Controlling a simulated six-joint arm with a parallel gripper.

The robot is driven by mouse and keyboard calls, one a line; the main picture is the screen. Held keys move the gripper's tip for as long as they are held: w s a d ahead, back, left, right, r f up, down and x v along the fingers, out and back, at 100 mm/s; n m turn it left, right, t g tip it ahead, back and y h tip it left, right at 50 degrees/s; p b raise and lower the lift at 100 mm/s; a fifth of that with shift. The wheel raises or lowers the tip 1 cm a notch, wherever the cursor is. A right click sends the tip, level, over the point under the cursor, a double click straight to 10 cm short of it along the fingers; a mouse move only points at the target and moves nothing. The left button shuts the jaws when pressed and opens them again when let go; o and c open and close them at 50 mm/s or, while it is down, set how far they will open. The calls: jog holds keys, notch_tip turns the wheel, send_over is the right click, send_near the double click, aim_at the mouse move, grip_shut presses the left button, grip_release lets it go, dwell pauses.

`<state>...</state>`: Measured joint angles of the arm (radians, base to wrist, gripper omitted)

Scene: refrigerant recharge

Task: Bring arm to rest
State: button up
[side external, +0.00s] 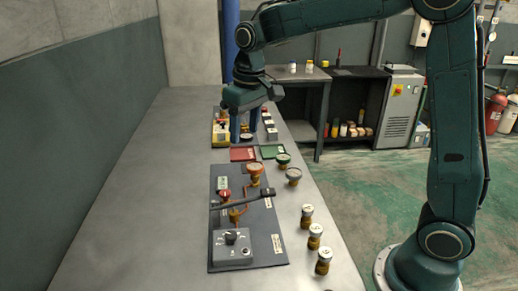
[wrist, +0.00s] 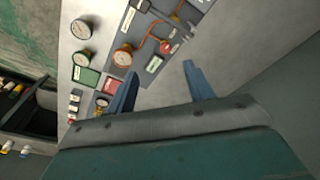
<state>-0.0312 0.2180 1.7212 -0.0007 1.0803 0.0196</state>
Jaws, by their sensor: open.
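My gripper (side external: 244,124) is open and empty, fingers pointing down, above the far end of the grey bench. In the wrist view my gripper (wrist: 160,82) shows two blue-grey fingers spread apart with nothing between them. A dark panel (side external: 221,258) lies nearer on the bench, bearing copper piping, a gauge (side external: 256,169), a red valve, a black bar and a grey knob box (side external: 233,249). The panel also shows in the wrist view (wrist: 140,48), beyond the fingers. The fingers partly hide the items at the bench's far end.
A red mat (side external: 243,154) and a green mat (side external: 272,151) lie beyond the panel. Two loose gauges, green-rimmed (side external: 283,159) and grey (side external: 293,175), sit by the right edge. Several white-capped bottles (side external: 314,236) line that edge. A yellow box (side external: 220,133) stands near my gripper. The bench's left side is clear.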

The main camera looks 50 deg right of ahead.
jog(key=s+d+r+t, duration=0.1)
jog(key=s+t, duration=0.3)
jog(key=s, duration=2.1)
jog(key=shift+s+d+r, duration=0.2)
jog(key=shift+s+r, duration=0.1)
jog(key=shift+r, duration=0.05)
